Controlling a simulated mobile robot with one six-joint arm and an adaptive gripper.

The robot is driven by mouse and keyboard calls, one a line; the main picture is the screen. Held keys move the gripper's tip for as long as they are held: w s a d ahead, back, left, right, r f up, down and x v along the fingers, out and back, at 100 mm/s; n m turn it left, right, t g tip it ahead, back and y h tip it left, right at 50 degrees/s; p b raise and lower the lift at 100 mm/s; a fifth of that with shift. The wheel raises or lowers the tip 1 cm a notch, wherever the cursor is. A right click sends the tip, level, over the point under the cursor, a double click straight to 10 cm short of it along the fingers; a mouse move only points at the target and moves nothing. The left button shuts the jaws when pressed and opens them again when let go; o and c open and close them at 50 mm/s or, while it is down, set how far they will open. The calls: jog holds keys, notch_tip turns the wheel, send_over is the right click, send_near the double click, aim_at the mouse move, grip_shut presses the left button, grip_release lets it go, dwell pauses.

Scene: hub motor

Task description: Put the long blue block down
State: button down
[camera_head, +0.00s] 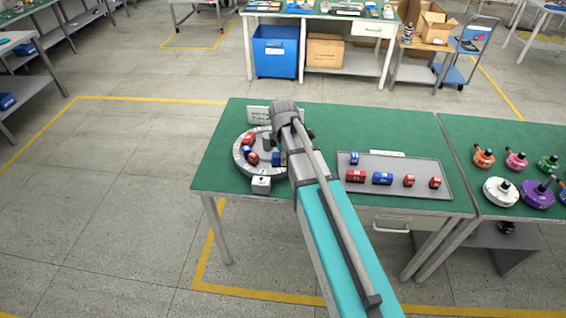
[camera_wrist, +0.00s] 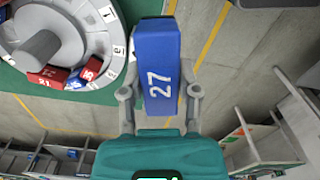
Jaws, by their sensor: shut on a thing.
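The long blue block (camera_wrist: 158,60), marked 27, is held between the two fingers of my gripper (camera_wrist: 160,92) in the wrist view. The grey round hub fixture (camera_wrist: 78,15) lies to the upper left of the block, with a visible gap between them in that picture. Red blocks and a blue block sit in its ring. In the head view the hub fixture (camera_head: 240,158) stands on the left part of the green table, and my arm covers its right side. My fingers are hidden there, and I cannot tell how high the block is.
A grey tray (camera_head: 415,165) with several red and blue blocks lies right of my arm on the green table (camera_head: 350,120). A small white box (camera_head: 261,185) stands at the fixture's front. Orange, pink, green, white and purple parts (camera_head: 500,191) stand on the adjoining table.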

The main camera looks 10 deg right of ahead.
jog(key=n, duration=0.3)
jog(key=shift+s+d+f+h, duration=0.1)
jog(key=shift+d+h, duration=0.25)
jog(key=shift+h, duration=0.05)
jog(key=shift+d+n+t+h, duration=0.15)
jog(key=shift+d+n+t, duration=0.05)
jog(key=shift+n, duration=0.55)
jog(key=shift+d+n+t+h, duration=0.15)
jog(key=shift+n+t, duration=0.05)
jog(key=shift+n, duration=0.55)
jog(key=w+f+b, duration=0.3)
jog(key=w, duration=0.1)
jog(key=w+f+b, duration=0.3)
jog(key=w, duration=0.1)
jog(key=w+f+b, duration=0.3)
jog(key=w, duration=0.2)
jog(key=shift+w+d+b, duration=0.1)
jog(key=shift+d+b, duration=0.1)
jog(key=shift+b, duration=0.1)
jog(key=shift+f, duration=0.1)
